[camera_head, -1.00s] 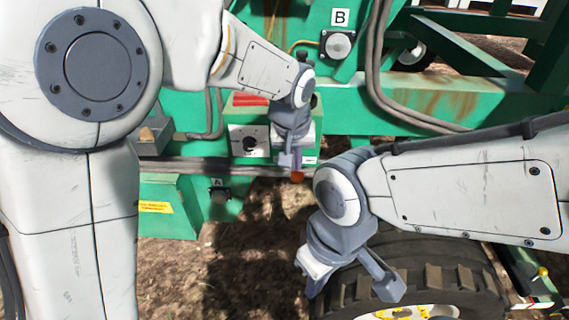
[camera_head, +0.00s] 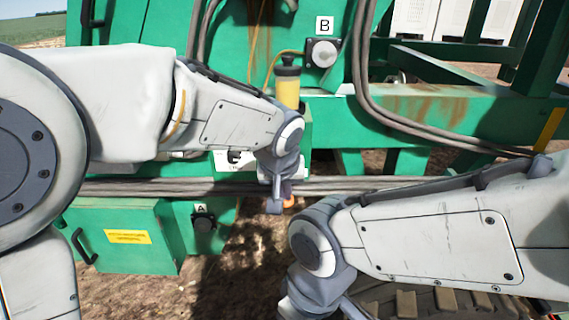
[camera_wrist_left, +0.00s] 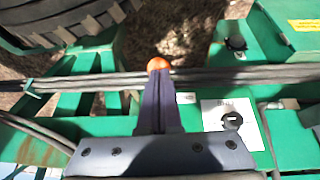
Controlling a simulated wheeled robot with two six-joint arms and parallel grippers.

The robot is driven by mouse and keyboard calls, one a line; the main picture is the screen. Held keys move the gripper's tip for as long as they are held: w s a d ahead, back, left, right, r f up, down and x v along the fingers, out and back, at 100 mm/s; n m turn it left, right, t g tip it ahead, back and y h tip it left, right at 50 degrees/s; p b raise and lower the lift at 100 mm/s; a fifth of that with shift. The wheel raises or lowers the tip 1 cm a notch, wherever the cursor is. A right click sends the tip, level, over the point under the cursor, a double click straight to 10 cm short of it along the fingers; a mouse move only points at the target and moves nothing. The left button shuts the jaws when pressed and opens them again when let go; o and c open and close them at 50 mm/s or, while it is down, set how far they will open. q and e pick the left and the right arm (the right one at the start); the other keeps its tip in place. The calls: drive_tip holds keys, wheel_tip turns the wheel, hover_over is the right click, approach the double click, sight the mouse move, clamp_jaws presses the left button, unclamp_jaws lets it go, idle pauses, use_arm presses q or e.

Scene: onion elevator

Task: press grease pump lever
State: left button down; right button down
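The orange knob of the lever (camera_wrist_left: 158,64) shows just past the tips of my left gripper (camera_wrist_left: 157,82) in the left wrist view. In the head view the knob (camera_head: 290,202) is partly hidden beside the left gripper (camera_head: 276,203), which points down. The left fingers are together; whether they touch the knob I cannot tell. The lever's arm is hidden. A yellow reservoir with a black cap (camera_head: 287,86), apparently the grease pump's, stands behind my left forearm. My right gripper (camera_head: 322,309) is at the bottom edge, its fingers spread and its tips cut off.
A green machine frame (camera_head: 430,105) fills the back. Dark cables (camera_head: 400,184) run across near the left gripper. Sockets marked B (camera_head: 323,53) and A (camera_head: 204,222), a green box (camera_head: 125,240) and a tyre (camera_head: 430,302) are around. Bare soil lies below.

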use_arm(q)
drive_tip(key=shift+s+a+f, duration=0.1)
drive_tip(key=shift+f, duration=0.35)
drive_tip(key=p+v, duration=0.1)
drive_tip(key=v, duration=1.3)
drive_tip(key=shift+s+a+p, duration=0.25)
drive_tip(key=shift+s+p, duration=0.05)
drive_tip(key=shift+s, duration=0.2)
drive_tip(key=shift+f, duration=0.1)
drive_tip(key=s+a+f+m+g, duration=0.2)
drive_tip(key=s+a+f+m, duration=0.1)
drive_tip(key=s+f, duration=0.5)
drive_tip(key=s+a+f+m+g, duration=0.3)
drive_tip(key=s+a+f, duration=0.1)
drive_tip(key=s+f, duration=0.4)
drive_tip(key=s, duration=0.2)
drive_tip(key=shift+s+a+f, duration=0.3)
drive_tip(key=shift+s+f, duration=0.05)
drive_tip(key=shift+f, duration=0.05)
